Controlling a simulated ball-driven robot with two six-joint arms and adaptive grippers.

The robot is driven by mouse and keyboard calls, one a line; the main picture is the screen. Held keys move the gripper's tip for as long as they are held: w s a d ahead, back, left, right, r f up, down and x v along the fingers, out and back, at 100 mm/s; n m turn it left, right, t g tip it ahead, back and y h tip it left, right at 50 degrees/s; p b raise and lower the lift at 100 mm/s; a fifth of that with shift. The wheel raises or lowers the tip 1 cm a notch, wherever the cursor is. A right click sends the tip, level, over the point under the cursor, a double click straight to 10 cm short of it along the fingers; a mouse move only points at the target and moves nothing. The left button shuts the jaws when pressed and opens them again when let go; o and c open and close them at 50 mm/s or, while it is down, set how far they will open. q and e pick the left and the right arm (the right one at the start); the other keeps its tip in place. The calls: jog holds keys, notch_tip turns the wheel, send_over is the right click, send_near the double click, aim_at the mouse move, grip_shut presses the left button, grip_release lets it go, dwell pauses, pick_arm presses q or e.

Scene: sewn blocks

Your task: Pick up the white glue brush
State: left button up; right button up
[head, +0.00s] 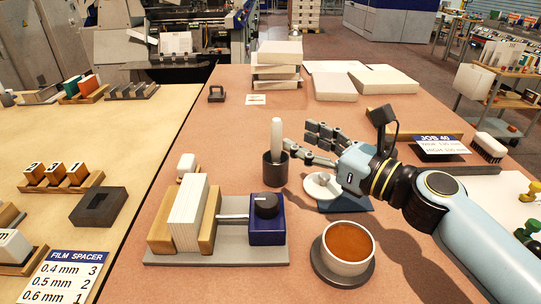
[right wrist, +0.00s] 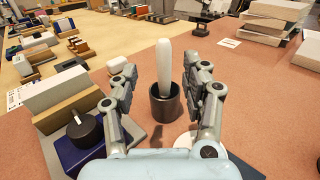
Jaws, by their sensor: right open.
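The white glue brush (head: 277,135) stands upright in a black cup (head: 276,170), with only its smooth white upper part showing; its lower end is hidden inside the cup. In the right wrist view the brush (right wrist: 164,68) and the cup (right wrist: 165,101) appear between my two spread fingers. My right gripper (head: 298,146) is open and empty, just right of the brush in the head view. Its lower fingertip is close to the brush; whether it touches cannot be told. My left gripper is not in view.
A clamp with white pages (head: 189,209) and a blue knob block (head: 266,222) stands front-left of the cup. A bowl of brown liquid (head: 348,242) sits front-right. A white disc (head: 320,187) lies under my right gripper.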

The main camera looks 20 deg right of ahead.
aim_at(280, 138)
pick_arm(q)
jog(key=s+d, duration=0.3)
pick_arm(e)
jog(key=w+f, duration=0.1)
jog(key=w+a+f, duration=0.1)
jog(key=w, duration=0.1)
jog(key=p+x, duration=0.1)
jog(key=x, duration=0.3)
jog(key=shift+f, duration=0.1)
jog(key=shift+w+a, duration=0.2)
jog(key=shift+c, duration=0.6)
jog(key=c, duration=0.4)
grip_shut()
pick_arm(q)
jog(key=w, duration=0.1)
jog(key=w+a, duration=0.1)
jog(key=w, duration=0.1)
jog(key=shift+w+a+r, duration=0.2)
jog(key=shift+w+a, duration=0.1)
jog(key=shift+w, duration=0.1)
